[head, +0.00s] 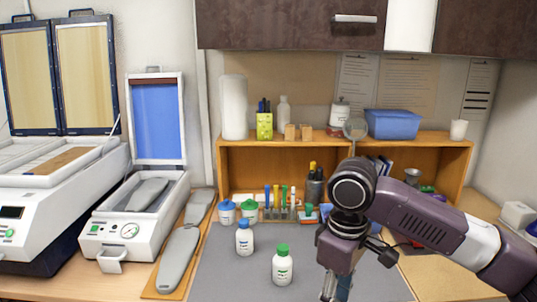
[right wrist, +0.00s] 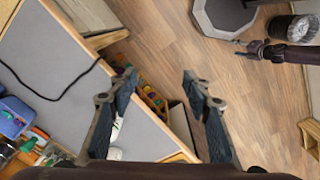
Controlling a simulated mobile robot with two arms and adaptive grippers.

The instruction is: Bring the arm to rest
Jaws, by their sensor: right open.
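My right arm comes in from the right in the head view, bent at a dark wrist joint above the front right of the grey mat (head: 225,270). Its gripper (head: 333,290) points down and is cut off by the bottom edge. In the right wrist view the right gripper (right wrist: 157,85) has its two dark fingers wide apart with nothing between them. A dark arm with what looks like a gripper (right wrist: 256,48) shows small at the upper right of the right wrist view, probably my left; its fingers are too small to read.
Two white bottles, one blue-capped (head: 244,240) and one green-capped (head: 282,267), stand on the mat left of my right gripper. A grey insole form (head: 178,260) lies on a wooden board. An open white press (head: 140,225) stands left. A wooden shelf (head: 225,165) is behind.

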